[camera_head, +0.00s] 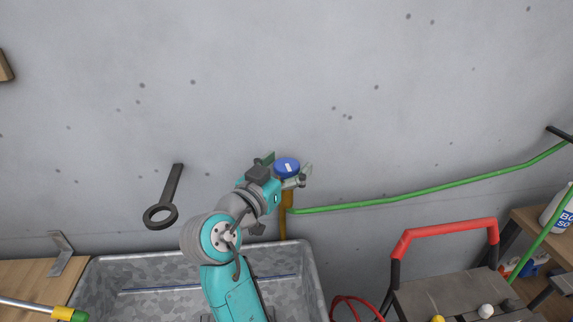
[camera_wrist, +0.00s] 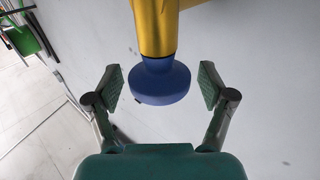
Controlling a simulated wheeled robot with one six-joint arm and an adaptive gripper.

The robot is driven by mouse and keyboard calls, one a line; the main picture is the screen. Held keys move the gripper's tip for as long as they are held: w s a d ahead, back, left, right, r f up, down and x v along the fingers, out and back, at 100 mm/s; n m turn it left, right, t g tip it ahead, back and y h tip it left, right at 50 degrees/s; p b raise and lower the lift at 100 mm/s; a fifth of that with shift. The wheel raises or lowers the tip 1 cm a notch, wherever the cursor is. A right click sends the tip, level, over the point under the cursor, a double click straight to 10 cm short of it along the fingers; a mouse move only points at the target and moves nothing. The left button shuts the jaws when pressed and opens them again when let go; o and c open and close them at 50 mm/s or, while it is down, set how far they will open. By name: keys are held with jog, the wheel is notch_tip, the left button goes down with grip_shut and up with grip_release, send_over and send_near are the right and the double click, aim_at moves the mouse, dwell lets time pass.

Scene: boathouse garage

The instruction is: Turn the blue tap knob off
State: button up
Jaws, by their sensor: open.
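The blue tap knob (camera_head: 287,166) is a round blue disc on top of a yellow-brown tap pipe (camera_head: 284,222) at the grey wall. In the wrist view the blue knob (camera_wrist: 160,82) sits at the end of the yellow tap body (camera_wrist: 155,28). My gripper (camera_head: 287,172) is at the knob, with its open fingers on either side. In the wrist view my gripper (camera_wrist: 158,86) shows a clear gap between each finger pad and the knob, so neither pad touches it.
A green hose (camera_head: 420,189) runs right from the tap along the wall. A metal trough (camera_head: 150,285) stands below. A black ring-ended tool (camera_head: 163,213) hangs on the wall at left. A red-handled step stool (camera_head: 440,226) stands at right.

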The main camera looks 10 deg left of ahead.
jog(key=c, duration=1.2)
jog(key=shift+o, duration=0.2)
jog(key=shift+m+g+h, duration=0.5)
jog(key=shift+m+h, duration=0.3)
jog(key=shift+h, duration=0.3)
jog(key=o, duration=1.2)
jog(key=shift+c, duration=0.2)
jog(key=v, duration=1.2)
